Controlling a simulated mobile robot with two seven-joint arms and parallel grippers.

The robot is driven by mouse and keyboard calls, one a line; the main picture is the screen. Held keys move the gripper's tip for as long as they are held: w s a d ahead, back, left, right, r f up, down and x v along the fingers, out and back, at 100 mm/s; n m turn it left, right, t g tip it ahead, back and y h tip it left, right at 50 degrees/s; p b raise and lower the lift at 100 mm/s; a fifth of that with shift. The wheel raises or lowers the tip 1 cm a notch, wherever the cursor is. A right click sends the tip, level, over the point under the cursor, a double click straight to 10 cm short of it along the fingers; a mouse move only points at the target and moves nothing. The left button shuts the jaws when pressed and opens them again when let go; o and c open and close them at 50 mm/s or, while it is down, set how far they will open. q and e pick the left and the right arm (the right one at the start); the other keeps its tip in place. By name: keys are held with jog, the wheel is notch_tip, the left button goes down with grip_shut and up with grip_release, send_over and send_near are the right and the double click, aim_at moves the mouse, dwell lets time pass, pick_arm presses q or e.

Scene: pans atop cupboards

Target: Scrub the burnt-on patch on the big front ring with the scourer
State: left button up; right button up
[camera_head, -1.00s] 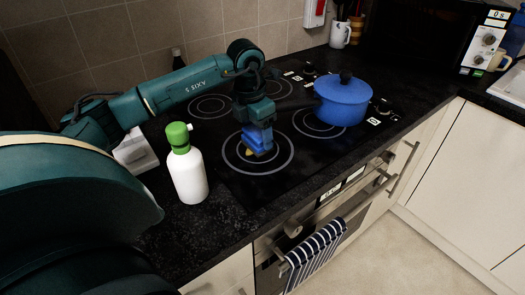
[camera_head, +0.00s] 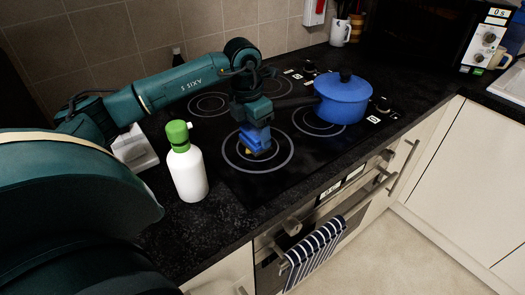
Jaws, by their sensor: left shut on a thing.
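My left gripper (camera_head: 256,143) points down over the big front ring (camera_head: 284,163), a large pale double circle on the black glass hob. It is shut on the scourer (camera_head: 250,153), of which only a small yellow part shows below the blue fingers. The scourer is low over the middle of the ring; whether it presses on the glass is hard to tell. The burnt-on patch cannot be made out clearly; the fingers and scourer cover the ring's middle. My right gripper is not in view.
A white spray bottle with a green top (camera_head: 187,172) stands left of the ring. A blue lidded pot (camera_head: 342,100) sits on the hob to the right. A striped towel (camera_head: 314,250) hangs on the oven handle. The counter's front edge is close to the ring.

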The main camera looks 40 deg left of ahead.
aim_at(244, 150)
pick_arm(q)
jog(key=shift+s+a+b, duration=0.2)
jog(key=shift+s+a, duration=0.1)
jog(key=shift+s, duration=0.65)
jog(key=shift+s+a+b, duration=0.15)
jog(key=shift+s+a, duration=0.1)
jog(key=shift+s, duration=0.65)
jog(key=o, duration=0.7)
jog(key=shift+f+b, duration=0.55)
jog(key=shift+f, duration=0.15)
jog(key=shift+c, duration=0.4)
jog(key=shift+r, duration=0.1)
jog(key=c, duration=0.8)
notch_tip(244, 150, up, 5)
jog(key=p, duration=0.3)
jog(key=shift+p, duration=0.4)
